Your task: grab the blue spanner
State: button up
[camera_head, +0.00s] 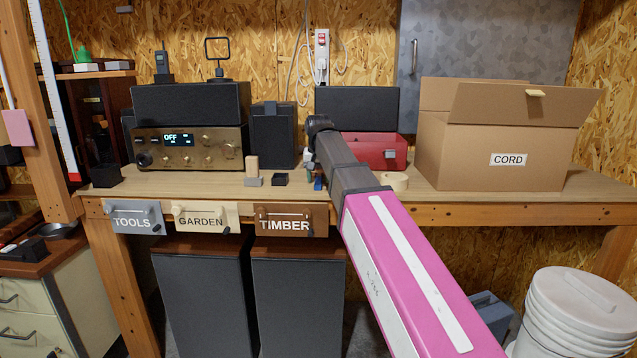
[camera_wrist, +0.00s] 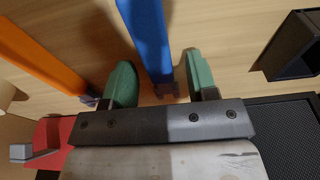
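In the wrist view the blue spanner (camera_wrist: 150,35) lies on the wooden bench top, running down from the top edge to between my two green fingertips. My gripper (camera_wrist: 160,85) is open, one fingertip on each side of the spanner's near end. A gap shows on the right; the left fingertip is close to it, and I cannot tell if they touch. In the head view only a small blue bit of the spanner (camera_head: 318,184) shows at the bench's front, below my gripper (camera_head: 309,165); my arm hides much of this area.
An orange bar (camera_wrist: 45,50) lies left of the spanner. A small black open box (camera_wrist: 293,45) stands to the right. A red case (camera_head: 380,150), a speaker (camera_head: 273,135) and the CORD carton (camera_head: 480,150) stand on the bench (camera_head: 520,201). A tape roll (camera_head: 394,181) lies right of my arm.

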jog(key=c, duration=0.7)
jog(key=shift+r, duration=0.1)
